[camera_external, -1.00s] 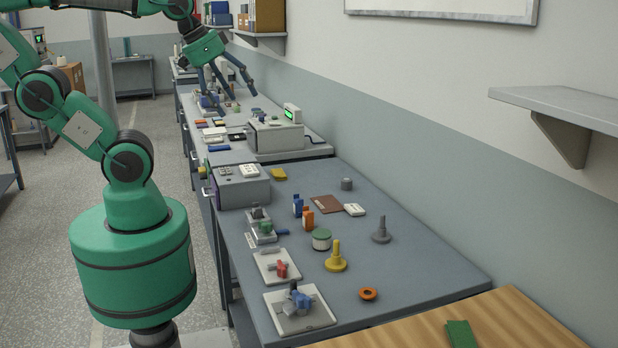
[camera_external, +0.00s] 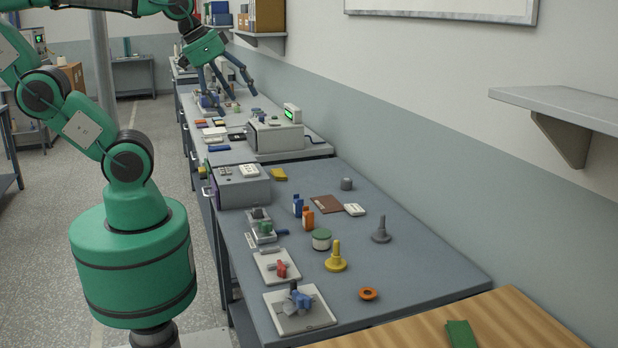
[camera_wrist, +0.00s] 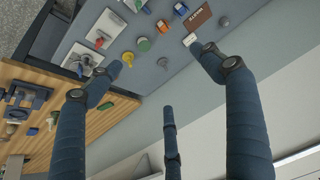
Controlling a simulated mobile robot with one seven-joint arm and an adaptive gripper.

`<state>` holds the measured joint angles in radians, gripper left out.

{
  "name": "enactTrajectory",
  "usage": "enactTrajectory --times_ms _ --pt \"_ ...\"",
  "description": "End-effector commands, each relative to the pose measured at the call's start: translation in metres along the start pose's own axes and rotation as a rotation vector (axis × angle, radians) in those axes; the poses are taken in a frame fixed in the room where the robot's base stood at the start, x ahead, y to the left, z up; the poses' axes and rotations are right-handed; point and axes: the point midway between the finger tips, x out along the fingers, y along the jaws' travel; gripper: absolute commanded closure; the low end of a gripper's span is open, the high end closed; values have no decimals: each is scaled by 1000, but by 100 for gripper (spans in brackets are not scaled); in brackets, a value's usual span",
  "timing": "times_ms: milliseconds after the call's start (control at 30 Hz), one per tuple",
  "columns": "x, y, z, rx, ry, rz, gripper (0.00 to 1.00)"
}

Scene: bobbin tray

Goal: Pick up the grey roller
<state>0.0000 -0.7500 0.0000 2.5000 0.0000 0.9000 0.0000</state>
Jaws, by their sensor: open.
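Several grey pieces show on the bench, and I cannot tell for sure which is the grey roller. A short grey cylinder (camera_external: 346,184) stands upright near the wall; it appears to show in the wrist view (camera_wrist: 224,22). A grey stemmed piece with a round base (camera_external: 381,236) stands farther forward. A small grey rod (camera_external: 270,250) lies at the back edge of the white tray (camera_external: 262,272) with a red part. My gripper (camera_external: 236,102) is open and empty, fingers spread, raised toward the far benches in the external view. Its three blue fingers show in the wrist view (camera_wrist: 158,76).
A second tray (camera_external: 318,320) holds a blue part. A wall shelf (camera_external: 560,103) juts out at right.

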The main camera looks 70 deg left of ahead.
Motion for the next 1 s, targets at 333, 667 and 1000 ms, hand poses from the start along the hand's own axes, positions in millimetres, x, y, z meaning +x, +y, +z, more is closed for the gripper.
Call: enactTrajectory --times_ms 333,667,1000 --pt "0 0 0 0 0 0 42" --pt "0 -2 -7 -7 -4 -3 42" --pt "15 -15 -61 -63 -46 -22 42"
